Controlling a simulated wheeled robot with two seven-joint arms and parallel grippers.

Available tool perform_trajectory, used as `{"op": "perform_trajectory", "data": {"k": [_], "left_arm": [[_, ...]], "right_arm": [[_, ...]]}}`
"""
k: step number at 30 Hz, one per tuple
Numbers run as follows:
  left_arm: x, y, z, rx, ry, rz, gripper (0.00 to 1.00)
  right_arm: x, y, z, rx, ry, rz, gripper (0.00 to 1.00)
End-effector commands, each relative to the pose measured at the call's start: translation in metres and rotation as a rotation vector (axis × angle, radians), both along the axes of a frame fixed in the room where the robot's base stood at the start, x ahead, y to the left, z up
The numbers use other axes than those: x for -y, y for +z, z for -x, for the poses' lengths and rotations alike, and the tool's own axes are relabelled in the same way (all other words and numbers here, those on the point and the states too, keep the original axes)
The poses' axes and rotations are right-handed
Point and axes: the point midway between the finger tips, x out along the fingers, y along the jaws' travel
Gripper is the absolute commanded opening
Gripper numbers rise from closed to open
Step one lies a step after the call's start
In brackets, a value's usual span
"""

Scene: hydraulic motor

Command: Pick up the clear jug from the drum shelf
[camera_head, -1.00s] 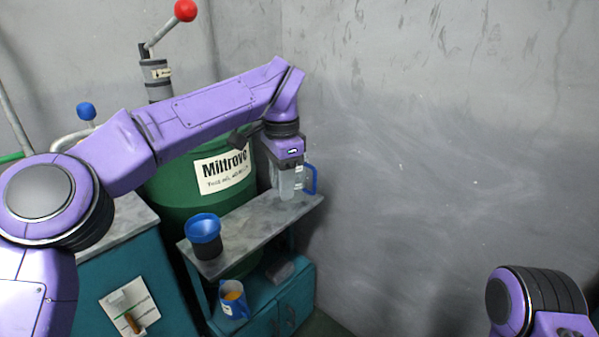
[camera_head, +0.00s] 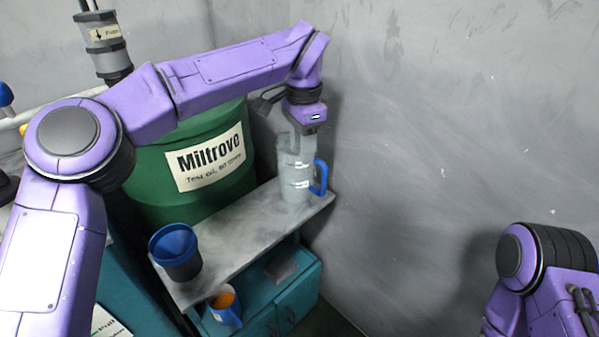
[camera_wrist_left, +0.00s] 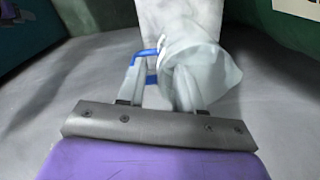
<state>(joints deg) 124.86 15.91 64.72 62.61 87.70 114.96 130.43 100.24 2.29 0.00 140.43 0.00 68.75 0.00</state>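The clear jug (camera_head: 296,178) with a blue handle (camera_head: 320,177) stands upright near the right end of the grey drum shelf (camera_head: 245,232). My left gripper (camera_head: 300,138) points down over the top of the jug. In the left wrist view its two fingers (camera_wrist_left: 158,88) are apart, with the jug's blue handle showing between and beyond them. The clear jug (camera_wrist_left: 200,65) overlaps the right finger there, so I cannot tell exactly whether that finger is inside or outside the wall. My right gripper is out of the frame; only part of that arm shows at lower right.
A blue funnel-topped dark cup (camera_head: 176,252) is on the shelf's left end. A blue mug (camera_head: 224,305) with orange contents is on the teal cabinet (camera_head: 297,298) below. A grey wall (camera_head: 430,140) bounds the right side.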

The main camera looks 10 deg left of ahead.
Motion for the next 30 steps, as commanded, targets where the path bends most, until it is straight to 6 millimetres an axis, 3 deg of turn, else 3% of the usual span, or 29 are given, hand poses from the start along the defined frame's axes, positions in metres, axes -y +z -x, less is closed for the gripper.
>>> {"op": "perform_trajectory", "data": {"k": [9, 18, 21, 30], "left_arm": [[-0.002, -0.052, 0.0, -0.004, 0.003, 0.0, 0.35], [-0.002, -0.059, 0.0, -0.001, 0.005, 0.0, 0.35], [-0.002, -0.058, 0.0, -0.001, 0.005, 0.0, 0.03], [-0.003, -0.058, 0.0, 0.0, 0.005, 0.0, 0.0]], "right_arm": [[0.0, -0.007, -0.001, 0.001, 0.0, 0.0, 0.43], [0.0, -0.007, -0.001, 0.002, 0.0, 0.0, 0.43], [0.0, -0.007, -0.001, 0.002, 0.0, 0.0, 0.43], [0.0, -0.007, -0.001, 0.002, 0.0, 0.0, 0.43]]}}
